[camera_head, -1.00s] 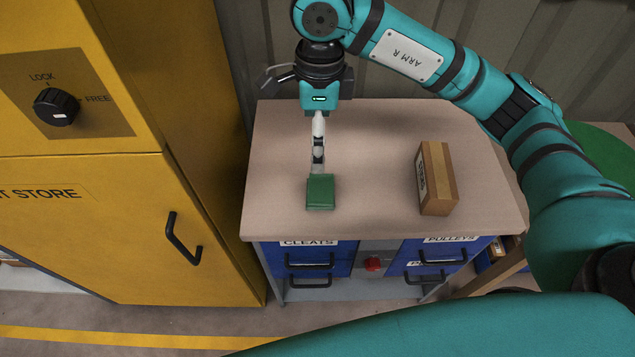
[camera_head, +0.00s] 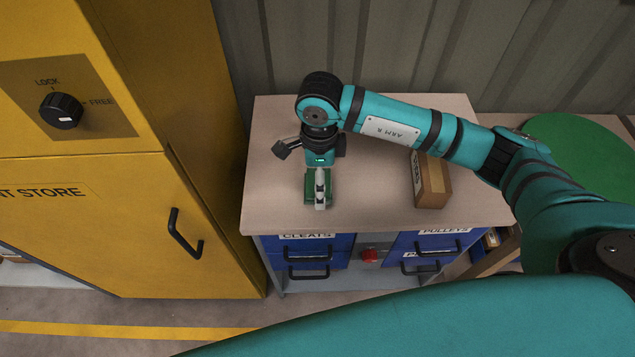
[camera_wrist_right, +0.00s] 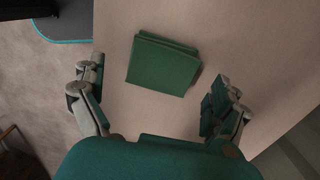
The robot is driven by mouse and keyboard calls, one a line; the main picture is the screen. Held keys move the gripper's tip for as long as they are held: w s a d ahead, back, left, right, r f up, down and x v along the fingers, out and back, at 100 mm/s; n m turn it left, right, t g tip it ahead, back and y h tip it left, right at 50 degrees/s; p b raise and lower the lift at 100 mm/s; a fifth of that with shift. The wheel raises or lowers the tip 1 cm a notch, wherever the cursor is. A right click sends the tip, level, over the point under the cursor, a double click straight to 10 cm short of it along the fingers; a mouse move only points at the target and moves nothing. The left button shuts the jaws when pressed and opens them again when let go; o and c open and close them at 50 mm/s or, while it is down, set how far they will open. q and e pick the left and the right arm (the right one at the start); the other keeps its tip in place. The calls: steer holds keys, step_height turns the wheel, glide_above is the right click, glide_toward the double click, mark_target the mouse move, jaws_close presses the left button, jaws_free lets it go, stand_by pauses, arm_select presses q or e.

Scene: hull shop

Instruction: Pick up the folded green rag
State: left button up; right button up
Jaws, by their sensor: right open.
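The folded green rag (camera_head: 310,190) lies flat on the bench top (camera_head: 270,209), near its front left part. In the right wrist view the rag (camera_wrist_right: 163,65) lies ahead of and between the spread fingers, with bare bench on both sides of it. My right gripper (camera_head: 321,204) points down over the rag and partly hides it in the head view. In the right wrist view my right gripper (camera_wrist_right: 158,100) is open, and neither finger touches the rag. My left gripper is not in view.
A brown box (camera_head: 431,181) stands on the bench to the right of the rag. A yellow cabinet (camera_head: 110,220) stands close on the left. Drawers with handles (camera_head: 308,252) are below the bench top. A corrugated wall (camera_head: 380,45) is behind.

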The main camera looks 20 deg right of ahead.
steer(key=shift+f, duration=1.3)
steer(key=c, duration=1.1)
steer(key=shift+r, duration=0.1)
steer(key=shift+c, duration=0.2)
steer(key=shift+r, duration=0.45)
step_height(320, 180, up, 2)
steer(key=shift+w+r+b, duration=0.1)
steer(key=shift+r+b, duration=0.05)
steer(key=shift+b, duration=0.3)
steer(key=s+a+r+b, duration=0.1)
steer(key=s+a+b, duration=0.1)
steer(key=s+a, duration=0.9)
steer(key=shift+a+r+b, duration=0.3)
steer(key=shift+r+b, duration=0.05)
steer(key=shift+b, duration=0.05)
steer(key=shift+s, duration=0.1)
